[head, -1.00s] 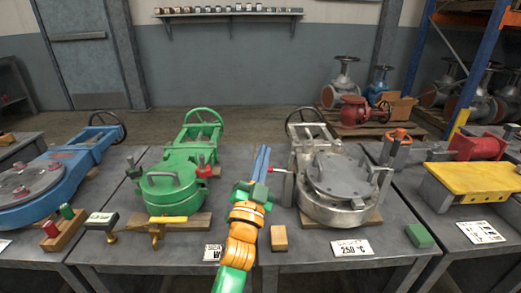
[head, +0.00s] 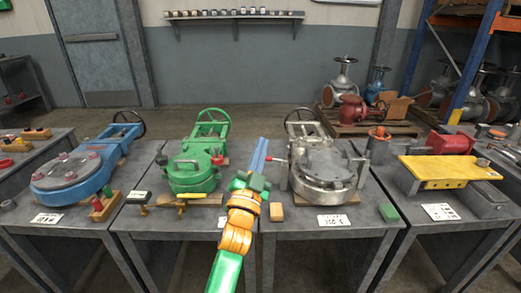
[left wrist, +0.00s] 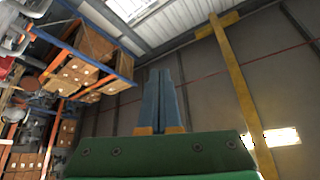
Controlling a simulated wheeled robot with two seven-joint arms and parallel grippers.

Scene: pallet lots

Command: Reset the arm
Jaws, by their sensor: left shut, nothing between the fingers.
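My left gripper (head: 260,155) shows in the head view near the middle, at the end of my orange and green arm. Its two blue fingers are together, with nothing between them. They point away from me, in front of the gap between the green valve (head: 192,172) and the silver valve (head: 325,170). In the left wrist view the shut blue fingers (left wrist: 161,100) point up toward the ceiling and the far wall, clear of any object. My right gripper is not in view.
A blue valve (head: 75,172) stands on the left table and a yellow plate (head: 445,172) on the right one. Pallet racking (left wrist: 95,40) shows in the left wrist view.

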